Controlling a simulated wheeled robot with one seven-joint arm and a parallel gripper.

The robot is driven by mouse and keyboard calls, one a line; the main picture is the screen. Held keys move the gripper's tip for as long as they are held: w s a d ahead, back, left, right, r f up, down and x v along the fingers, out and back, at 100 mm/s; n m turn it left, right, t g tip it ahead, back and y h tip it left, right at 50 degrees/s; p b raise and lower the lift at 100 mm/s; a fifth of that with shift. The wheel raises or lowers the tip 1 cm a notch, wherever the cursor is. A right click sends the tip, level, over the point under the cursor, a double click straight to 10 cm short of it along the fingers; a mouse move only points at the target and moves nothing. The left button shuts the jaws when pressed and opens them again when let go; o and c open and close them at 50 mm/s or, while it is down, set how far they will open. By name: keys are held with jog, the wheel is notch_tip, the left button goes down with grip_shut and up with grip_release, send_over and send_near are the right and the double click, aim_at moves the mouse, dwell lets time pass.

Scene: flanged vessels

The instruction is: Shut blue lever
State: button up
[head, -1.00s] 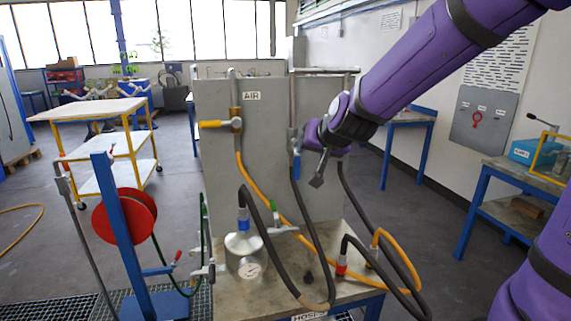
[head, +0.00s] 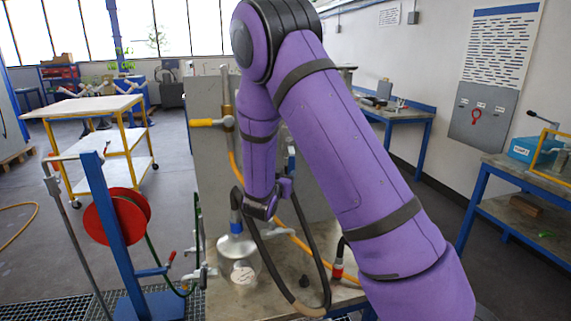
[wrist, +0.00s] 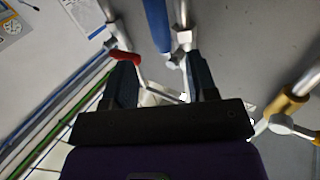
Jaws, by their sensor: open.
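The blue lever (head: 291,158) hangs upright on its pipe on the grey panel, partly hidden behind my arm in the head view. In the wrist view a long blue handle (wrist: 156,25), seemingly this lever, lies beyond the fingertips beside a metal valve fitting (wrist: 184,40). My gripper (wrist: 162,70) is open with nothing between its fingers, apart from the blue handle. In the head view my arm's end (head: 265,205) is in front of the panel, left of and below the lever; the fingers are not clear there.
A yellow lever (head: 204,123) sits on the AIR pipe to the left. A red-handled lever (wrist: 125,56) is close to the left finger in the wrist view.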

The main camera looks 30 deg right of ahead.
aim_at(293, 163)
jog(key=x, duration=1)
jog(key=shift+w+d, duration=0.3)
jog(key=shift+c, duration=0.5)
grip_shut()
